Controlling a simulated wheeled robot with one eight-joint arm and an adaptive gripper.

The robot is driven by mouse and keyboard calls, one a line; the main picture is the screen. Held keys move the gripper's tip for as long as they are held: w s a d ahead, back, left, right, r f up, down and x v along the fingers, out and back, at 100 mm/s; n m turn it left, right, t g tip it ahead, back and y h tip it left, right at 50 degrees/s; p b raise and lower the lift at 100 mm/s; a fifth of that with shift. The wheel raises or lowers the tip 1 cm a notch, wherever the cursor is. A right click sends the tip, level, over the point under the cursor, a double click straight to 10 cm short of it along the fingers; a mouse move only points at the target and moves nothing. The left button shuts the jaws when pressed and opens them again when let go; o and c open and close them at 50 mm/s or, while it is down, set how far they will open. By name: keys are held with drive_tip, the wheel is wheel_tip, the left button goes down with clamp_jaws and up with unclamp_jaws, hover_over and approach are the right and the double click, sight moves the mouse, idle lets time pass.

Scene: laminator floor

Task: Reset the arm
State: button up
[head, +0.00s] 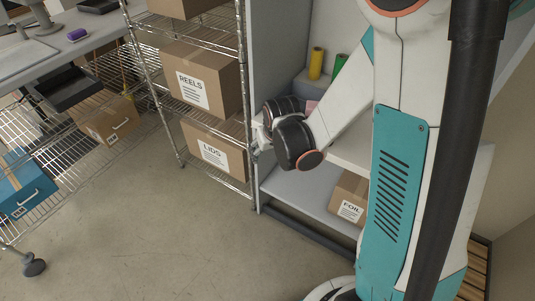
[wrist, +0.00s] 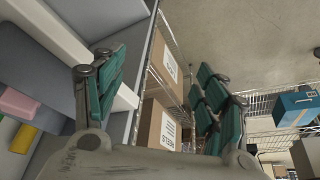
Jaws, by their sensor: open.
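My arm reaches from the right of the head view toward the shelving, its dark wrist joints in front of the cabinet. My gripper (wrist: 162,82) shows clearly in the wrist view, its two green-padded fingers spread wide apart. It is open and nothing sits between the fingers. In the head view only a small pale part of it shows beside the wire rack's post, and the fingers cannot be made out.
A wire rack (head: 242,90) holds cartons marked REELS (head: 213,76) and LIDS (head: 228,135) close to my gripper. The cabinet holds a FOIL carton (head: 350,189) and yellow (head: 316,62) and green rolls. A blue box (head: 22,187) sits far left. Floor (head: 170,235) is clear.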

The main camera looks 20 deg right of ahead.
drive_tip(key=w+d+r+m+p, duration=0.1)
drive_tip(key=w+d+r+p, duration=0.15)
drive_tip(key=r+p, duration=0.7)
drive_tip(key=w+d+r+m+h+p, duration=0.1)
drive_tip(key=d+r+p, duration=0.25)
drive_tip(key=r, duration=1.15)
drive_tip(key=w+d+r+m+p, duration=0.1)
drive_tip(key=w+d+r+p, duration=0.15)
drive_tip(key=r+p, duration=0.75)
drive_tip(key=s+d+r+m+p, duration=0.1)
drive_tip(key=r+p, duration=0.4)
drive_tip(key=r, duration=0.7)
drive_tip(key=s+d+r+m+p, duration=0.1)
drive_tip(key=d+r+p, duration=0.3)
drive_tip(key=r, duration=0.8)
drive_tip(key=s+d+r+h+p, duration=0.1)
drive_tip(key=r+p, duration=0.5)
drive_tip(key=r, duration=0.6)
drive_tip(key=shift+s+d+r+m+g, duration=0.2)
drive_tip(key=shift+s+d+m+g, duration=0.15)
drive_tip(key=shift+d, duration=0.4)
drive_tip(key=shift+a, duration=0.1)
